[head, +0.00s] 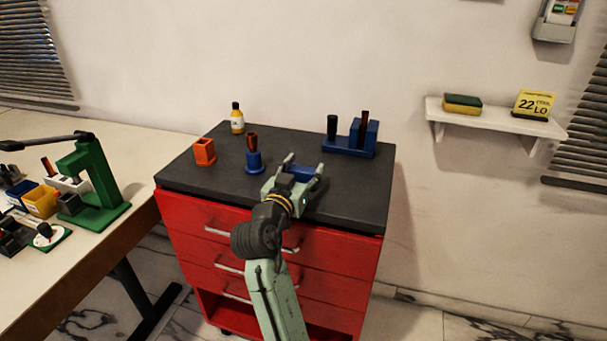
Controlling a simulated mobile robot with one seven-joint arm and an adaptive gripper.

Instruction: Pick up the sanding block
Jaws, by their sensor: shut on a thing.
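My gripper (304,165) is over the front right part of the dark top of the red drawer cabinet. Its two fingers stand on either side of a small blue block (302,174), and it is shut on this block. The block is partly hidden by the fingers, and I cannot tell for sure that it is the sanding block. Whether it touches the cabinet top is also unclear. A yellow block with a dark green top (462,104) lies on the white wall shelf at the right, away from my gripper.
The cabinet top (345,200) also bears an orange cup (204,152), a blue holder with a dark red-brown handle (254,161), a yellow bottle (237,118) and a blue rack (350,140). A workbench (90,265) with a green press (95,180) stands at left.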

